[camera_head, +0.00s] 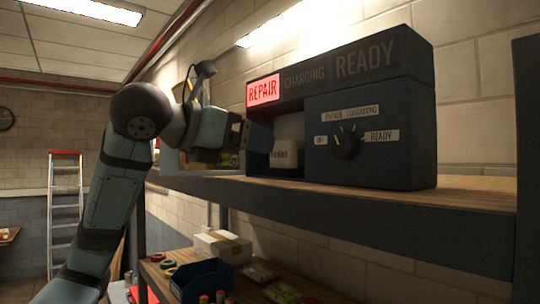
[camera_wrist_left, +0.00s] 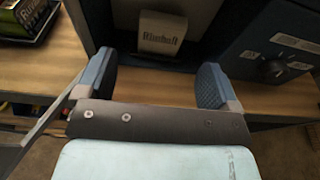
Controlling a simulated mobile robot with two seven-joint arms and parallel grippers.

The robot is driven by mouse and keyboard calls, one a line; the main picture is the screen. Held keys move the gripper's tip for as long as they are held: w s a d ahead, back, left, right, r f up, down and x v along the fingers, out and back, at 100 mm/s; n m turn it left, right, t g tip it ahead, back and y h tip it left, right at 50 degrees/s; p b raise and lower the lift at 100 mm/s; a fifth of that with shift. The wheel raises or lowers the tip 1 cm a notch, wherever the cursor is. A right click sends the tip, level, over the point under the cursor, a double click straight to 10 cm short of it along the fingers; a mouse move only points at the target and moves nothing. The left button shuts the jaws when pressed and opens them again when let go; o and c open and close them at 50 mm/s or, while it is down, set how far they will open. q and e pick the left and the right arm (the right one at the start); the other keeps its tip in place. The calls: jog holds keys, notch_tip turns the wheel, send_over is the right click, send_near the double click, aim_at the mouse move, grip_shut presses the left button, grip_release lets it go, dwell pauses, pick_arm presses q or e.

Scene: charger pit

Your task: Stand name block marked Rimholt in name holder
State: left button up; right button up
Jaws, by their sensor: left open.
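The pale name block marked Rimholt (camera_head: 287,150) stands upright in the dark recess on the left of the display unit. In the left wrist view the block (camera_wrist_left: 163,32) shows its lettering upright and facing me. The recess appears to be the name holder; its dark wall (camera_wrist_left: 117,25) shows beside the block. My left gripper (camera_head: 258,137) is at the mouth of the recess. In the left wrist view its two fingers (camera_wrist_left: 155,78) are spread wide and empty, short of the block, with a gap between. My right gripper is not in view.
The wooden shelf (camera_head: 460,205) runs below. A lower shelf holds a blue bin (camera_head: 202,279) and a carton (camera_head: 222,246). A ladder (camera_head: 65,205) stands far left.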

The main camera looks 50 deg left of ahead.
pick_arm(q)
jog(key=shift+v, duration=1.95)
